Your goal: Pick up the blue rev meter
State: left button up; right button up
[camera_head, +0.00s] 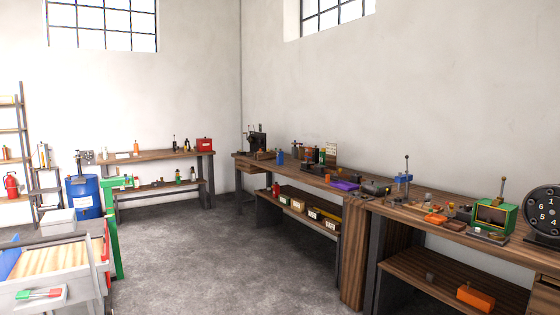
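I cannot clearly make out which thing is the blue rev meter. A small blue upright object (280,157) stands toward the far end of the long right-hand workbench (440,229). A blue device with a tall thin rod (403,180) stands nearer on the same bench. Both are too small to identify for sure. A flat purple-blue item (345,185) lies between them near the bench's front edge. Neither of my grippers shows in the head view, and nothing in view is being held.
A green box-shaped device (495,216) and a black numbered dial (543,212) stand at the bench's near end. A second bench (160,156) lines the back wall. A blue barrel (82,195) and a grey cart (50,241) are left. The concrete floor (210,250) between is clear.

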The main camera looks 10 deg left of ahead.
aim_at(279, 155)
jog(key=i+j+u, duration=0.45)
jog(key=i+u, duration=0.2)
jog(key=i, duration=0.2)
jog(key=i+j+u, duration=0.1)
jog(key=i+u, duration=0.3)
jog(key=i, duration=4.25)
jog(key=i+z, duration=0.1)
jog(key=i, duration=0.7)
jog(key=i+j+z, duration=0.1)
jog(key=i, duration=0.75)
jog(key=i+j+z, duration=0.15)
jog(key=i+z, duration=0.35)
jog(key=i+j+z, duration=0.3)
jog(key=z, duration=0.15)
jog(key=i+j+z, duration=0.3)
jog(key=z, duration=0.2)
jog(key=i+j+z, duration=0.2)
jog(key=j+z, duration=0.3)
jog(key=j, duration=0.15)
jog(key=i+j+z, duration=0.15)
jog(key=j+z, duration=0.3)
jog(key=j, duration=0.35)
jog(key=j+z, duration=0.45)
jog(key=j, duration=0.3)
jog(key=i+l+u, duration=0.3)
jog(key=i+l, duration=0.5)
jog(key=i+j, duration=0.05)
